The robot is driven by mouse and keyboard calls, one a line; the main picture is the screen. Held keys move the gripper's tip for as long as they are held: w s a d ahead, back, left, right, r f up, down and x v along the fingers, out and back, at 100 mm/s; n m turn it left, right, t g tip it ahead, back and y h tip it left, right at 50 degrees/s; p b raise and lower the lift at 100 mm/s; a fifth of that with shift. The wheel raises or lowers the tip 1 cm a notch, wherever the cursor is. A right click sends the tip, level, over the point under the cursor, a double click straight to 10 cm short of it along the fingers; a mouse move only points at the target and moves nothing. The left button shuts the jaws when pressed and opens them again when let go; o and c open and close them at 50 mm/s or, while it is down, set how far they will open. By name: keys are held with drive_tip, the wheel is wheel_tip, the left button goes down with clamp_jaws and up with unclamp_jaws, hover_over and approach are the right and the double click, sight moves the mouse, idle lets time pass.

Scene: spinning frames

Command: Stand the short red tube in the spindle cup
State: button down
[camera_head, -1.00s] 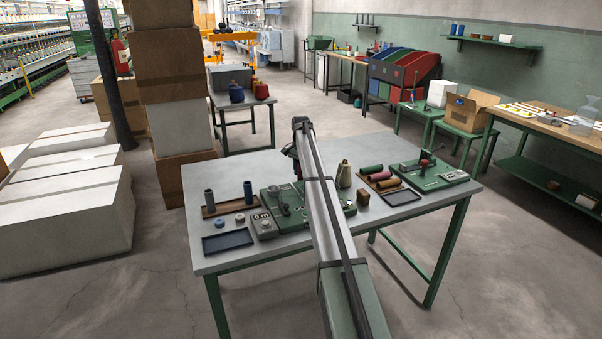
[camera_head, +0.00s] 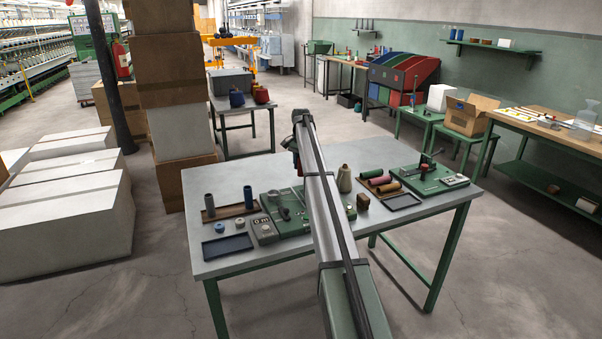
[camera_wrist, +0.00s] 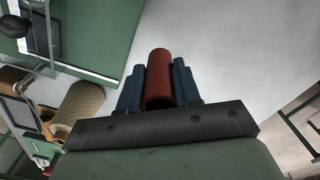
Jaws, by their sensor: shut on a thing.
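The short red tube (camera_wrist: 159,68) shows in the wrist view, between the two dark blue fingers of my gripper (camera_wrist: 158,82). My gripper is shut on it, and the tube is clear of the fixture seen beyond it. In the head view my own arm hides most of the gripper and tube. A green fixture plate (camera_head: 272,198) lies left of the arm on the grey table, with small metal parts on it. Another green fixture (camera_head: 432,178) with a dark upright lever stands at the right. I cannot make out which part is the spindle cup.
Grey and blue tubes stand on a brown board (camera_head: 228,211) at the left. A dark tray (camera_head: 227,246) lies at the front left. The table's back stretch is clear.

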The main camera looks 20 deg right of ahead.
drive_tip(key=r, duration=0.2)
drive_tip(key=a+r, duration=0.1)
drive_tip(key=r, duration=0.1)
drive_tip(key=shift+w+r, duration=0.15)
drive_tip(key=shift+r, duration=0.05)
drive_tip(key=s+a+r, duration=0.3)
drive_tip(key=s+a, duration=0.7)
drive_tip(key=a, duration=0.4)
drive_tip(key=f, duration=0.8)
drive_tip(key=shift+w+f, duration=0.25)
drive_tip(key=shift+f, duration=0.05)
drive_tip(key=shift+f, duration=0.15)
drive_tip(key=c, duration=0.8)
unclamp_jaws()
